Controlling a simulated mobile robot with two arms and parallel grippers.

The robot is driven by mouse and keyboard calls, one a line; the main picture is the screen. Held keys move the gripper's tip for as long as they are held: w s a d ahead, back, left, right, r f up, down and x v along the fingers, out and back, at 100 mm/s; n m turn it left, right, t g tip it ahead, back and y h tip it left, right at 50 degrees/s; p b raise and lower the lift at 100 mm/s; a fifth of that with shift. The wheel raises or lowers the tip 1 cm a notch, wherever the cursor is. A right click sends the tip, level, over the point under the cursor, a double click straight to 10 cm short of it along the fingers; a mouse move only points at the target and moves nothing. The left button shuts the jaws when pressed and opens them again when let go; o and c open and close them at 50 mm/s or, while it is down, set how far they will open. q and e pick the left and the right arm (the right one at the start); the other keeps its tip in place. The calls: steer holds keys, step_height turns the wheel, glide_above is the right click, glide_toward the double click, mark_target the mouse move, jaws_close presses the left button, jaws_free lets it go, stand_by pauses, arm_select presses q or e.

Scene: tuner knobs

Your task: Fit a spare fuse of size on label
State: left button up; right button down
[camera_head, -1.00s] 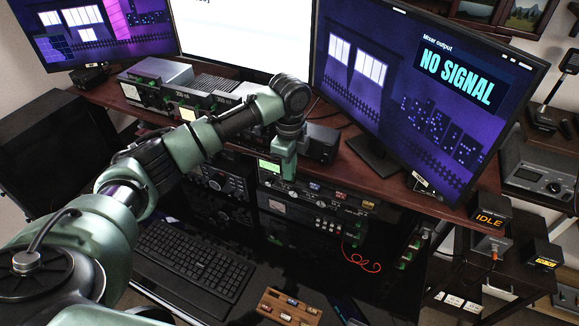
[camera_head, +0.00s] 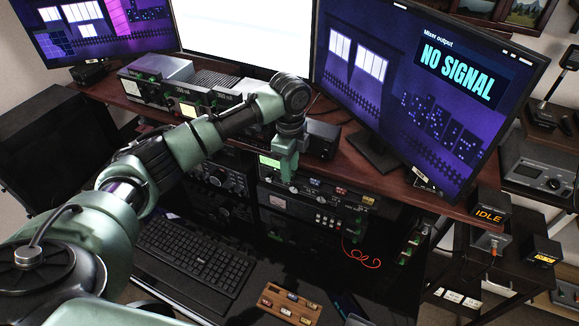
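A brown wooden tray (camera_head: 268,303) with several small fuse-like pieces (camera_head: 291,297) lies on the desk at the bottom centre; their sizes cannot be read. My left gripper (camera_head: 287,178) points down in front of the upper rack unit (camera_head: 325,192), beside its small lit green display (camera_head: 269,164). The fingers look close together, but I cannot tell whether they are shut or hold anything. My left arm crosses the view from the lower left. My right gripper is not in view. No fuse size label is readable.
A keyboard (camera_head: 197,258) lies left of the tray. A red cable (camera_head: 364,259) hangs from the rack's right side. Monitors stand on the shelf above; the right monitor (camera_head: 420,90) reads "NO SIGNAL". Small boxes stand at the right, one reading "IDLE" (camera_head: 489,215).

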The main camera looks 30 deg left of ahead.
arm_select(q)
steer(key=shift+r, duration=0.2)
step_height(320, 180, up, 6)
steer(key=b, duration=0.2)
steer(key=shift+r+b, duration=0.25)
steer(key=shift+b, duration=0.15)
steer(key=shift+r, duration=0.5)
steer(key=shift+f, duration=0.1)
